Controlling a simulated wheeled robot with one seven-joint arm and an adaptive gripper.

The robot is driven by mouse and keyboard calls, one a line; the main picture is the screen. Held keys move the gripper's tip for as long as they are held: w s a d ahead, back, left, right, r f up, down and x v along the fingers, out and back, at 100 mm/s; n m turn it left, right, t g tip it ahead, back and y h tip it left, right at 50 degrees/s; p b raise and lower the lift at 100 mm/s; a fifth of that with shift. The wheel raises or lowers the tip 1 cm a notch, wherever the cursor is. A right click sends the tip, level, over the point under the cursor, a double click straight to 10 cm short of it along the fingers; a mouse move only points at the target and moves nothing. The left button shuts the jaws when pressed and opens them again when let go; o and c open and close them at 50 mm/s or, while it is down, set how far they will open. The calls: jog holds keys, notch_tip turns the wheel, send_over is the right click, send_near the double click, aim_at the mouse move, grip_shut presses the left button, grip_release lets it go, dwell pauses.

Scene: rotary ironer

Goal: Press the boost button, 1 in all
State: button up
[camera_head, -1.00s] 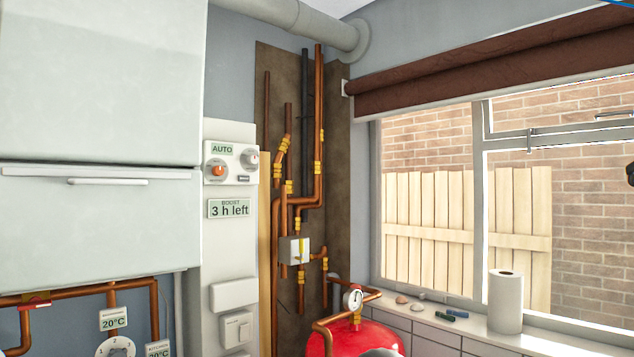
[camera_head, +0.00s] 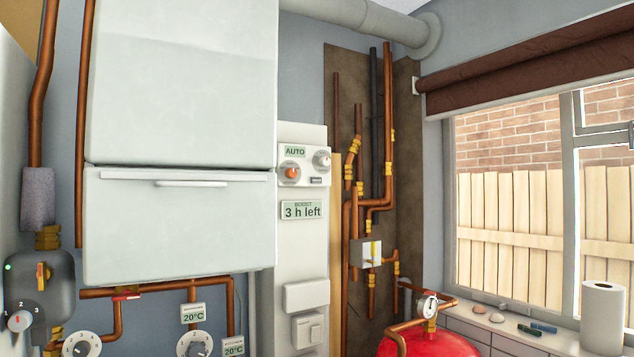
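A tall white control panel (camera_head: 288,245) stands on the wall right of the boiler. I cannot tell which part is the boost button. My gripper is not in view.
The white boiler (camera_head: 180,225) juts out left of the panel. Copper pipes (camera_head: 387,130) run to its right. A red tank (camera_head: 430,345) with a gauge is at lower right. A paper roll (camera_head: 603,315) stands on the sill.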

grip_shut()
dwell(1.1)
